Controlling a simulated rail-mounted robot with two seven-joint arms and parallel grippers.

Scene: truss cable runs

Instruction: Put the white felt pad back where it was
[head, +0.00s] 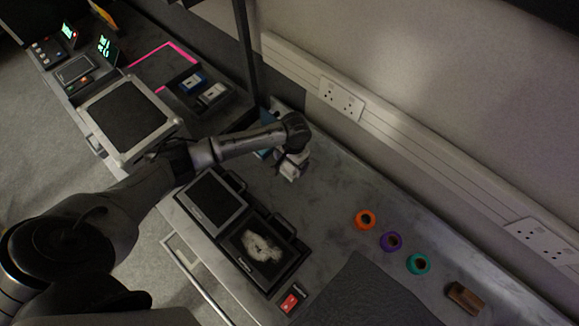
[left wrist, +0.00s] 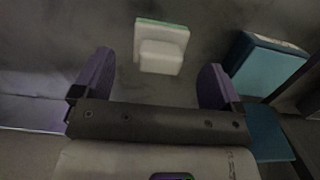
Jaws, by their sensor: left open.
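A white block-like pad (left wrist: 162,45) with a thin green edge and a smaller raised block on it lies on the grey bench in the left wrist view. I take it to be the white felt pad. My left gripper (left wrist: 156,72) is open, its two purple fingers apart on either side of the pad's line, and the pad sits ahead of the fingertips, not gripped. In the head view my left gripper (head: 291,165) is low over the bench near the wall; the pad cannot be told apart from it there. My right gripper is not in view.
A teal box (left wrist: 270,65) stands right of the pad in the left wrist view. In the head view, a black tray (head: 293,262) holds a fluffy white patch. A dark-screened device (head: 212,200) is beside it. Orange (head: 365,219), purple (head: 391,242) and green (head: 418,264) rings lie right.

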